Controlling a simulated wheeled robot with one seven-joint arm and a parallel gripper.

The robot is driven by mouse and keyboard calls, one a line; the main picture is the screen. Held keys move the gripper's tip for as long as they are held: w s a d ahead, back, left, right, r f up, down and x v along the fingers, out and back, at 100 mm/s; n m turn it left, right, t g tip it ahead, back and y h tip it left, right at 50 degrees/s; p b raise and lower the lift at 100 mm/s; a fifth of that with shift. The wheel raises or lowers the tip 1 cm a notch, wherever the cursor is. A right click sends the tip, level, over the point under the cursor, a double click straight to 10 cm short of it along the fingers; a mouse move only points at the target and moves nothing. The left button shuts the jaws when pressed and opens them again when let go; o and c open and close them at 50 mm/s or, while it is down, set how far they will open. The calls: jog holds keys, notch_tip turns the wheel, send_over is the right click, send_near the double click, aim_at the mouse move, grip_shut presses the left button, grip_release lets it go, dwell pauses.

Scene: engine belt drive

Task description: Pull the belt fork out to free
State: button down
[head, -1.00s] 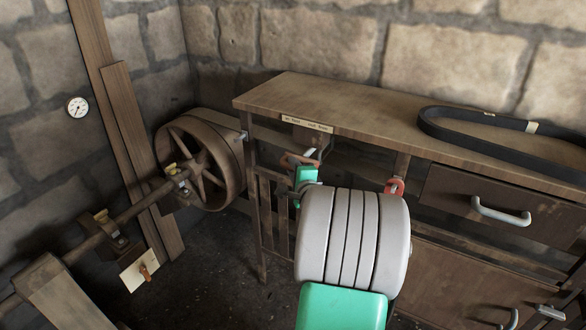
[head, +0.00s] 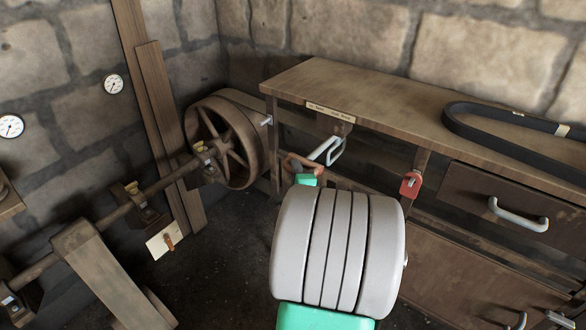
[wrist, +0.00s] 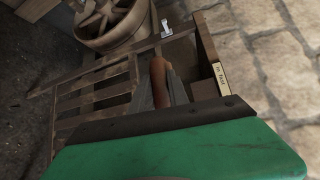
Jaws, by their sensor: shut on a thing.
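My gripper (head: 308,172) is in front of the bench's left end, mostly hidden behind my grey and green wrist in the head view. A reddish-brown handle (head: 300,163) shows just past its green tip; I take it to be the belt fork's. In the wrist view the handle (wrist: 158,72) stands between my grey fingers (wrist: 164,88), which are shut on it. The fork's other end is hidden, and I cannot tell what it is joined to.
A spoked wooden pulley (head: 222,142) sits on a shaft (head: 140,200) to the left. The bench (head: 370,95) carries a black belt (head: 480,130). Dark floor is open left of my wrist.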

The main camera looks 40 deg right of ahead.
jog(key=c, duration=1.5)
grip_release()
jog(key=shift+a, duration=0.25)
jog(key=shift+o, duration=1.1)
jog(key=shift+d, duration=0.1)
jog(key=shift+s, duration=0.1)
jog(key=v, duration=0.7)
jog(key=shift+s+a+b, duration=0.25)
jog(key=shift+b, duration=0.1)
